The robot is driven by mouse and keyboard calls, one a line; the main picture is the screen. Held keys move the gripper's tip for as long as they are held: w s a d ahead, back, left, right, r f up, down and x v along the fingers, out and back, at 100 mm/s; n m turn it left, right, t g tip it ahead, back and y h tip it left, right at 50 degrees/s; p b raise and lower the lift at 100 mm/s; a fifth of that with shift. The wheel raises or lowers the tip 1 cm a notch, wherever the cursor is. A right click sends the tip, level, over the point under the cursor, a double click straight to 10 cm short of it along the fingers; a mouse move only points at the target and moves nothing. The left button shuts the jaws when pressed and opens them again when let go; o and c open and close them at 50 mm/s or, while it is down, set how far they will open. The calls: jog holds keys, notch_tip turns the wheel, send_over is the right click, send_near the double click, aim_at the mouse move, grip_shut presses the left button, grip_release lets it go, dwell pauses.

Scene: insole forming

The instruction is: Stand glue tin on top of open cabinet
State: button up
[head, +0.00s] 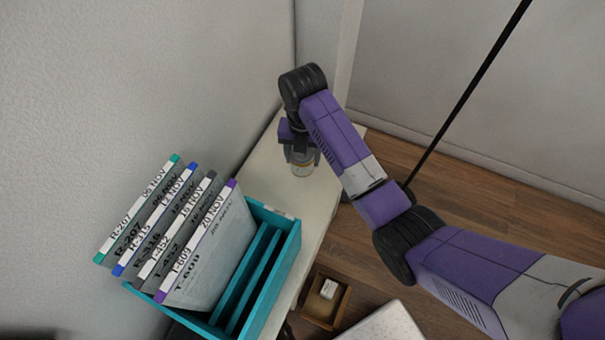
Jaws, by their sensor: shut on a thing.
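The glue tin (302,169) looks like a small greyish can with a yellowish band. My gripper (301,157) points down and is shut on its upper part. The tin is upright over the far part of a long cream top (267,184), which I take to be the cabinet's. I cannot tell whether its base touches that surface. The cabinet's front and any open door are not clear from this angle. The gripper's fingers are partly hidden by my wrist.
A teal rack (287,262) with several upright labelled boards (210,252) stands on the near part of the top, against the wall. A brown box (318,310) with a small white item (329,289) is lower down. The top between rack and tin is clear.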

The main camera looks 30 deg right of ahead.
notch_tip(320, 180, down, 9)
jog(key=shift+r, duration=0.1)
dwell(0.3)
jog(key=o, duration=1.6)
jog(key=shift+o, duration=0.2)
notch_tip(320, 180, up, 12)
jog(key=shift+r+b, duration=0.1)
jog(key=shift+b, duration=0.4)
